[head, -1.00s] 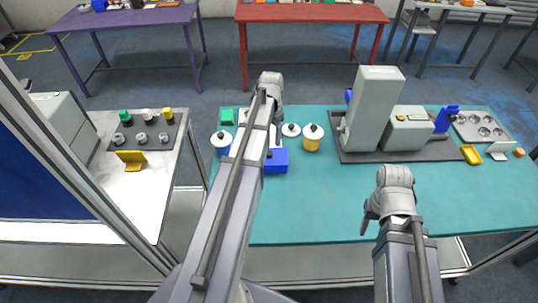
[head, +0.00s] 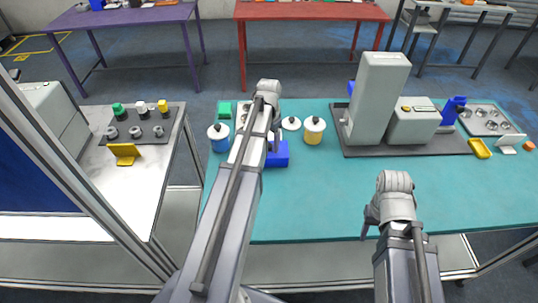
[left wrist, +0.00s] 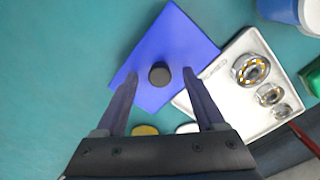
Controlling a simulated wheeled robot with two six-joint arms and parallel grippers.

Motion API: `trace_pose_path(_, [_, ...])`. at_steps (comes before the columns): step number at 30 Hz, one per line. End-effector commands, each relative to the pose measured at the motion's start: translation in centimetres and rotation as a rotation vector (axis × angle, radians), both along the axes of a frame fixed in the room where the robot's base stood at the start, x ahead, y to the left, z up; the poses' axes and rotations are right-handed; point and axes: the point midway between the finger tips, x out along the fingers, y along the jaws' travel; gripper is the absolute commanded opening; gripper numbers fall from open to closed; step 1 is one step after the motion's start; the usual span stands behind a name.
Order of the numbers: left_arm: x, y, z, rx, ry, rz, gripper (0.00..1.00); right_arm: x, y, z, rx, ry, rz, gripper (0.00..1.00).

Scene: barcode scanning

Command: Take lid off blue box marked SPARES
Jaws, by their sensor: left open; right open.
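The blue box (head: 279,158) stands on the teal table, partly hidden behind my left arm in the head view. In the left wrist view the blue lid (left wrist: 170,40) shows from above with a round dark knob (left wrist: 159,73). No marking can be read on it. My left gripper (left wrist: 160,75) is open, with its fingertips on either side of the knob; contact cannot be told. In the head view my left gripper (head: 275,142) is at the box. My right gripper (head: 368,222) is open and empty over the table's front right part.
A white tray with metal bearings (left wrist: 250,70) lies close beside the box. A blue-and-white pot (head: 219,138) stands left and a yellow pot (head: 314,132) right. A grey machine (head: 377,100) stands further right. The table's front middle is clear.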

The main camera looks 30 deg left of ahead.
Motion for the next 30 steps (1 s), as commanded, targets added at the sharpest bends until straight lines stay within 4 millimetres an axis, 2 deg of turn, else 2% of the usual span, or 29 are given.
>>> trace_pose_path(1, [0.02,0.00,-0.62,0.000,0.000,0.000,0.71,0.00,0.00,-0.62,0.000,0.000,0.000,0.50])
trace_pose_path(9, [0.03,-0.02,-0.43,0.000,0.000,0.000,0.69,0.00,0.00,-0.43,0.000,0.000,0.000,0.50])
trace_pose_path(27, [0.03,-0.02,-0.44,0.000,0.000,0.000,0.01,0.00,0.00,-0.43,0.000,0.000,0.000,0.50])
trace_pose_path(30, [0.02,-0.01,-0.44,0.000,0.000,0.000,0.00,0.00,0.00,-0.43,0.000,0.000,0.000,0.50])
